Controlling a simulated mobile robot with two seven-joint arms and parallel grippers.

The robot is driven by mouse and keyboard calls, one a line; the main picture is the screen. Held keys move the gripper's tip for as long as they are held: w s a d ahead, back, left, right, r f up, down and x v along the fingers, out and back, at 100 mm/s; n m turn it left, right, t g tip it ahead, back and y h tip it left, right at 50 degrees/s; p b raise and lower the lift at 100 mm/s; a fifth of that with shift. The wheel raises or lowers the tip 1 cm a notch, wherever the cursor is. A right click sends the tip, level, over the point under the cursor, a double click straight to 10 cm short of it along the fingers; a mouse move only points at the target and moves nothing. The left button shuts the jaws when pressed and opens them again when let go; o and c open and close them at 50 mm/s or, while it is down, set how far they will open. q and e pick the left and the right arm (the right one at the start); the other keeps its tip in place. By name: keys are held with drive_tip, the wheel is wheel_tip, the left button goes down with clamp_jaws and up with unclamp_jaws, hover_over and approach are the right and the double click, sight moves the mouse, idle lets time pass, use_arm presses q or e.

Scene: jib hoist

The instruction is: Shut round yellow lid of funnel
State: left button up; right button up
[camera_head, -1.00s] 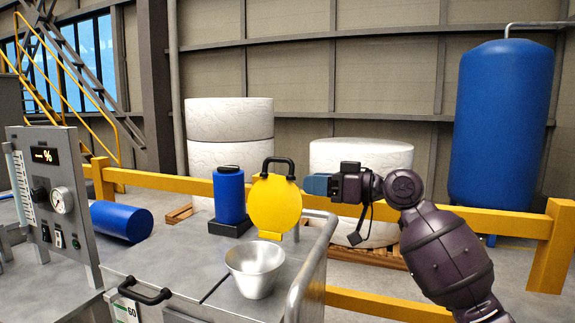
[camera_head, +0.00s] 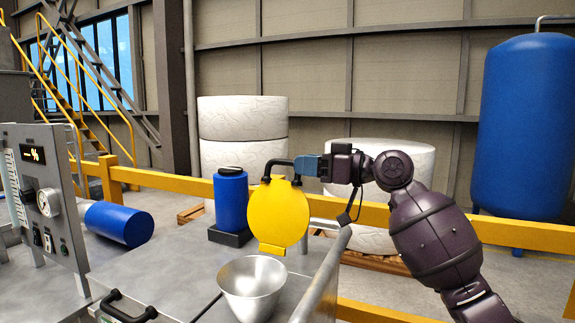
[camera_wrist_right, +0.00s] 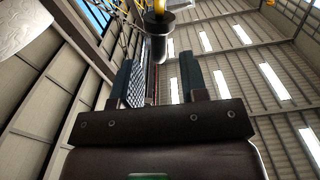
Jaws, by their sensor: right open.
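The round yellow lid (camera_head: 278,215) stands upright, open, behind the metal funnel (camera_head: 252,292) on the steel cabinet top. A black bar handle (camera_head: 270,168) sits at the lid's upper edge. My right gripper (camera_head: 299,168) is open, with its blue fingers at the right side of this handle. In the right wrist view, the black handle (camera_wrist_right: 158,45) appears end-on around the tips of my open right gripper (camera_wrist_right: 160,72), between the two fingers. I cannot tell if a finger touches it. My left gripper is not in view.
A blue canister (camera_head: 231,200) stands on a black base just left of the lid. A metal rail (camera_head: 325,275) runs along the cabinet's right edge. A control panel (camera_head: 45,195) stands at the left. A yellow barrier (camera_head: 490,232) runs behind.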

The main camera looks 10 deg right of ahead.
sight(287, 162)
drive_tip(key=shift+x, duration=2.45)
drive_tip(key=shift+c, duration=0.3)
drive_tip(key=shift+d, duration=0.1)
clamp_jaws()
